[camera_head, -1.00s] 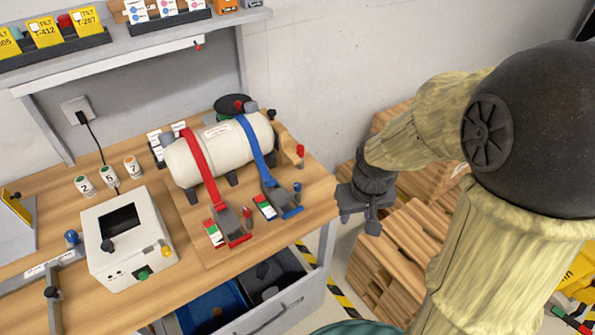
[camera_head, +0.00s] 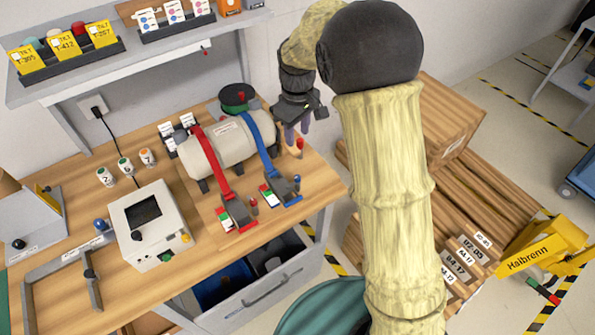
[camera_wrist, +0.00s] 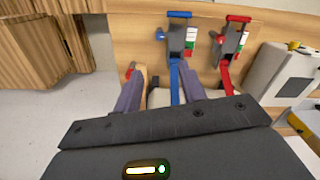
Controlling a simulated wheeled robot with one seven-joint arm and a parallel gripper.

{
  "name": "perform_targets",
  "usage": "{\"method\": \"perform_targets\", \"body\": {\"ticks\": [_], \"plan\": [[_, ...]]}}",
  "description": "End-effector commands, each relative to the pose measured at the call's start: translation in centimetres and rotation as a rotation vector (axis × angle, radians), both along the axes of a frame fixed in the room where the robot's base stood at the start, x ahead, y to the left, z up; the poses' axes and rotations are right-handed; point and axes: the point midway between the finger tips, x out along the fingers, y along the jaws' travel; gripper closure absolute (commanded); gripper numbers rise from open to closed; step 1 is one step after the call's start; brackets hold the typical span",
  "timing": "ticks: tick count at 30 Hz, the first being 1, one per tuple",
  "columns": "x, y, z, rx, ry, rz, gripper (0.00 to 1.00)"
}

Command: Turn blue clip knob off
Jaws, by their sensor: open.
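The blue clip (camera_head: 283,194) ends the blue strap (camera_head: 263,140) over the cream tank (camera_head: 222,150). A small dark blue knob (camera_head: 297,181) stands beside the clip on its right. In the wrist view the blue clip (camera_wrist: 179,38) is at the top centre, with the blue knob (camera_wrist: 160,35) on its left. A green, white and red label (camera_head: 268,196) lies beside the clip. My gripper (camera_head: 298,136) is open and empty above the right end of the table, behind the clip and apart from it. In the wrist view its fingers point toward the clip.
A red clip (camera_head: 237,214) and red strap (camera_head: 207,155) lie left of the blue ones. A control box (camera_head: 150,225) stands further left. Wooden pallets (camera_head: 465,215) stand right of the table.

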Motion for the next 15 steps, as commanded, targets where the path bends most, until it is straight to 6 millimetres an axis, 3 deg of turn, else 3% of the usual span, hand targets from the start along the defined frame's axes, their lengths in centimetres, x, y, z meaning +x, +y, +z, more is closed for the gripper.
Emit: {"method": "perform_targets", "body": {"ticks": [5,15], "plan": [[0.0,0.0,-1.1,0.0,0.001,-0.001,0.59],[-0.1,0.0,-6.5,-0.002,0.004,-0.001,0.59]]}}
